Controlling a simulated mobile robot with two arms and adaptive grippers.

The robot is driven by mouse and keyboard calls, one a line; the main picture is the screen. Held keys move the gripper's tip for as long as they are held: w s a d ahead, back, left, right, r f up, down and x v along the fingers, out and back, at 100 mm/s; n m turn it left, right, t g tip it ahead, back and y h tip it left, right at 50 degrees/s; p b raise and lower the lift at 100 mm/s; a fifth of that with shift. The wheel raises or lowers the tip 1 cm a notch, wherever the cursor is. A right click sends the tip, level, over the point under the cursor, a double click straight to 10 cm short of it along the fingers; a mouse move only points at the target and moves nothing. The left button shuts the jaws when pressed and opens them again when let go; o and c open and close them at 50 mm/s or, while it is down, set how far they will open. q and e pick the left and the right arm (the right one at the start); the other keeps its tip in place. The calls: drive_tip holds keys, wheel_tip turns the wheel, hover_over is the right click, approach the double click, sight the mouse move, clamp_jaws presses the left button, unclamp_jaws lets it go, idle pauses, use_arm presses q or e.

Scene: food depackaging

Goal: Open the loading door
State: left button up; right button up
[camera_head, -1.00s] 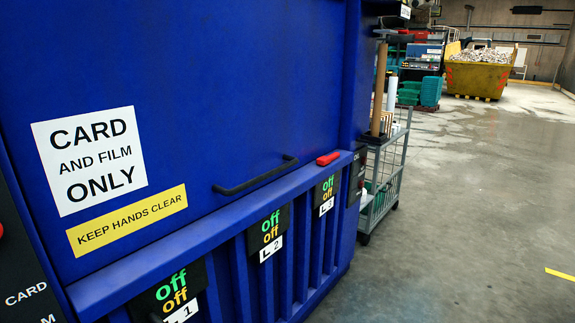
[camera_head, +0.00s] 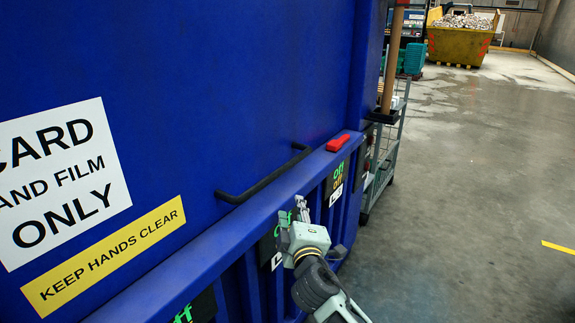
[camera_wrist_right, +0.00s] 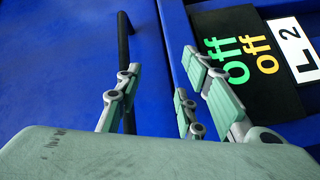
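The loading door (camera_head: 230,90) is a large blue panel, closed as far as I can see. Its black bar handle (camera_head: 265,175) runs along the lower edge, and a red latch-like piece (camera_head: 338,142) sits on the ledge to its right. My right gripper (camera_head: 294,211) is just below the handle, in front of the ledge and the panel marked 2. In the right wrist view its fingers (camera_wrist_right: 160,76) are spread and empty. The handle (camera_wrist_right: 124,40) shows there beyond the left finger, which partly covers it; contact cannot be told. My left gripper is out of view.
White and yellow signs (camera_head: 105,255) are on the door. The blue ledge (camera_head: 205,255) projects below it, with black off panels (camera_head: 336,178) under it. A grey trolley (camera_head: 385,165) stands past the machine's right end. The floor (camera_head: 470,220) to the right is open.

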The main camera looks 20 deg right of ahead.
sight(283, 169)
drive_tip(key=shift+w+a+r+n+t+y, duration=0.1)
drive_tip(key=shift+w+r+n+t, duration=0.3)
drive_tip(key=shift+w+r, duration=1.15)
drive_tip(key=shift+w+d+r+n+t+y, duration=0.2)
drive_tip(key=shift+w+r+n, duration=0.45)
drive_tip(key=shift+w, duration=1.6)
drive_tip(key=shift+w+a+r+n+t, duration=0.2)
drive_tip(key=shift+w+r+n+t, duration=0.2)
drive_tip(key=shift+w+r, duration=1.15)
drive_tip(key=shift+w+f, duration=0.3)
drive_tip(key=shift+f, duration=0.05)
drive_tip(key=shift+c, duration=0.4)
clamp_jaws()
